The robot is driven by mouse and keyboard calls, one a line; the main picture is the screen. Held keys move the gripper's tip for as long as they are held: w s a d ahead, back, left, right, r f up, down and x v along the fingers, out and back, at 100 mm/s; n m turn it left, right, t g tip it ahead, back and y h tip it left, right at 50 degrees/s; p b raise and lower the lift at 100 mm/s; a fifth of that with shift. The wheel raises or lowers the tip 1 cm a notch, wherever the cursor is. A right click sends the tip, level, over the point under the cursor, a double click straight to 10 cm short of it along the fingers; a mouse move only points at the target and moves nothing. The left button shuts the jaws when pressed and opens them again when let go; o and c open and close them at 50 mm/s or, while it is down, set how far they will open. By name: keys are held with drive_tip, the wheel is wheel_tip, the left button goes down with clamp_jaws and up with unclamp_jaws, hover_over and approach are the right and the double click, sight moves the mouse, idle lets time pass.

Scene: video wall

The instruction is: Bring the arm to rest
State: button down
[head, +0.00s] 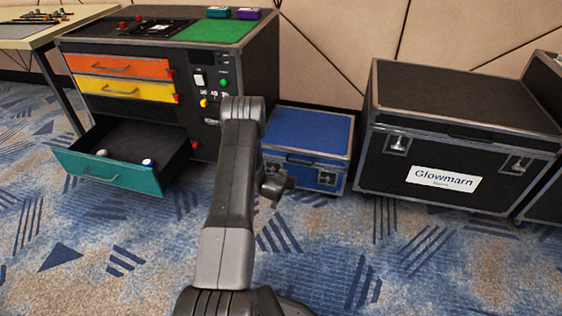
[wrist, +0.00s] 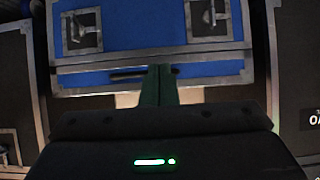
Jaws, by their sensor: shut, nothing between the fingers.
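My arm (head: 232,190) rises from the bottom middle of the head view, bent at the top, with its end hanging in front of the blue case (head: 308,138). My gripper (wrist: 159,70) shows in the wrist view with its fingers together and nothing between them. The fingertips point toward the blue case, which also shows in the wrist view (wrist: 150,35). I cannot tell the gap between them and the case. In the head view most of the gripper is hidden behind the arm.
A black control cabinet (head: 262,62) has an orange drawer (head: 120,67) and a yellow drawer (head: 125,90), both shut. Its teal drawer (head: 108,172) stands open, with small items inside. A large black case (head: 455,100) stands at right. A table (head: 30,30) is at far left. The carpet in front is clear.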

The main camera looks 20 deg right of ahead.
idle(0.4)
drive_tip(key=w+d+r+b, duration=0.1)
drive_tip(key=w+d+b, duration=0.1)
drive_tip(key=w+d, duration=0.3)
drive_tip(key=shift+w+d+r, duration=0.25)
drive_tip(key=shift+w+r, duration=0.15)
drive_tip(key=shift+w, duration=0.45)
